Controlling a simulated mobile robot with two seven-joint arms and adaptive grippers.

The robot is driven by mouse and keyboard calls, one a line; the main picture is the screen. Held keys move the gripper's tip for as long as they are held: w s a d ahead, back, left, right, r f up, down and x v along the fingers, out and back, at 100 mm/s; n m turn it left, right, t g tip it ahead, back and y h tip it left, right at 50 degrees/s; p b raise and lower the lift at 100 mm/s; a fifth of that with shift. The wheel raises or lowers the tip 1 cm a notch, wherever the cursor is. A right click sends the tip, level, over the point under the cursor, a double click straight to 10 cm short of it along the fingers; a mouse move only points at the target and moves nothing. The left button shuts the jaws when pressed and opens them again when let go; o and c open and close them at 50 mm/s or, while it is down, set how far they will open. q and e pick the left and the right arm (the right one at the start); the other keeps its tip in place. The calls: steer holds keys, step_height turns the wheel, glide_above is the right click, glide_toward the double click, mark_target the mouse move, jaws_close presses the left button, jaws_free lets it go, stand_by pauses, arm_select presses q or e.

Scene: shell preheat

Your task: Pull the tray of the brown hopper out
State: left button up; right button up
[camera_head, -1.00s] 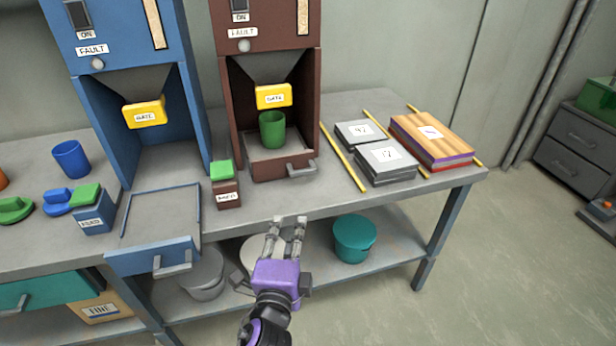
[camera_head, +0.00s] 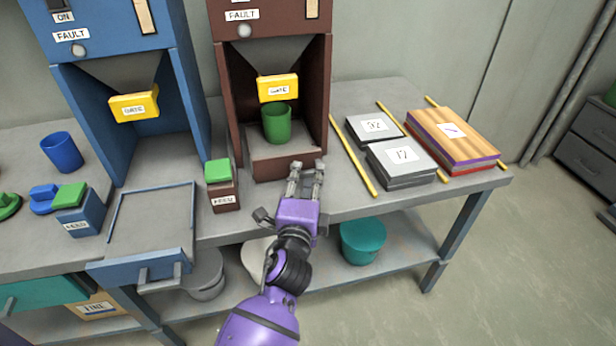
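The brown hopper (camera_head: 222,90) stands at the back of the bench, with a yellow gate (camera_head: 278,88) under its funnel. Its tray (camera_head: 262,168) sits inside the bay, front edge near the bay opening. A green cup (camera_head: 277,124) stands upright on the tray.
The blue hopper (camera_head: 186,90) is at left, its tray (camera_head: 150,225) out over the bench edge. A brown feed box (camera_head: 222,190) with a green top stands left of the brown tray. Grey plates (camera_head: 402,165), yellow rods (camera_head: 352,155) and a wooden stack (camera_head: 455,135) lie right.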

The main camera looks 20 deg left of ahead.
arm_select(q)
steer(key=shift+w+a, duration=0.1)
steer(key=shift+w, duration=0.3)
arm_select(e)
steer(key=shift+w+r, duration=0.15)
steer(key=shift+w, duration=0.1)
arm_select(q)
jaws_close()
